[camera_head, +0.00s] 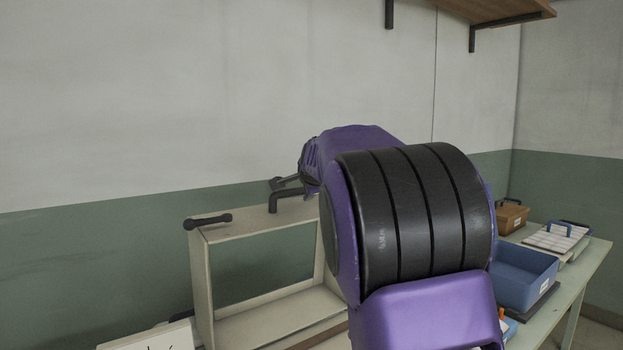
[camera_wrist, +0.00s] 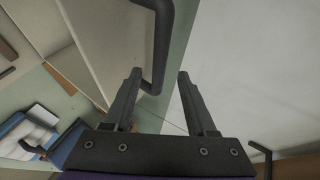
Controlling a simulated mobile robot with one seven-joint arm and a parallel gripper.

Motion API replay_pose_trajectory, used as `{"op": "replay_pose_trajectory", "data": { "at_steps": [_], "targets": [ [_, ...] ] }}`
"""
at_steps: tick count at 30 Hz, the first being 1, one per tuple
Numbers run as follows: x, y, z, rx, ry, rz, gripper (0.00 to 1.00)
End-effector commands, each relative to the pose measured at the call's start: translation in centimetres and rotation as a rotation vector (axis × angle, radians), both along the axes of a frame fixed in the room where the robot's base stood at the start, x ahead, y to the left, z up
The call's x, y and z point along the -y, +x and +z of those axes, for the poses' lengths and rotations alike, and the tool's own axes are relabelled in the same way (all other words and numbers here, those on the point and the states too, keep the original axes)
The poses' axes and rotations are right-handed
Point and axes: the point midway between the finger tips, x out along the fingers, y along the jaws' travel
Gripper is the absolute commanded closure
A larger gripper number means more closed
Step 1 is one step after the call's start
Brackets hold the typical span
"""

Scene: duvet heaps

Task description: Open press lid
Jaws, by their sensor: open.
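A beige, open-fronted box-like frame (camera_head: 203,285), which may be the press with its lid, stands on the table in the head view. A black bar handle (camera_head: 208,221) sits at its upper left corner. A bent black handle (camera_head: 287,196) rises from its top edge, close to my gripper (camera_head: 284,183). In the wrist view my gripper (camera_wrist: 158,75) is open, and a black handle (camera_wrist: 163,50) on a beige panel (camera_wrist: 104,35) reaches between the fingertips, nearer the left finger. I cannot tell whether they touch. My purple arm hides the frame's right side.
A blue bin (camera_head: 524,277), a brown box (camera_head: 511,217) and a white gridded tray (camera_head: 555,238) with a blue handle stand on the green table (camera_head: 597,262) at right. A wooden shelf (camera_head: 490,8) hangs above. A wall is behind.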

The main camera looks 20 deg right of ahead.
Motion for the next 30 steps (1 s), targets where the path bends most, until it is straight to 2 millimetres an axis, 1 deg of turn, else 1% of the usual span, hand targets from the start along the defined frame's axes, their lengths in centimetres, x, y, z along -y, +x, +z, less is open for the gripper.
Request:
{"op": "replay_pose_trajectory", "data": {
  "at_steps": [1,9,15,21,30],
  "targets": [
    [-0.3,-1.1,0.7,0.003,0.001,0.002,0.43],
    [-0.9,-6.2,3.1,0.004,0.001,0.003,0.43],
    [-1.2,-8.9,4.2,0.003,0.001,0.002,0.43],
    [-1.2,-10.0,4.6,0.001,0.001,0.000,0.43],
    [-1.2,-10.1,4.7,0.000,0.000,0.000,0.43]
  ]
}}
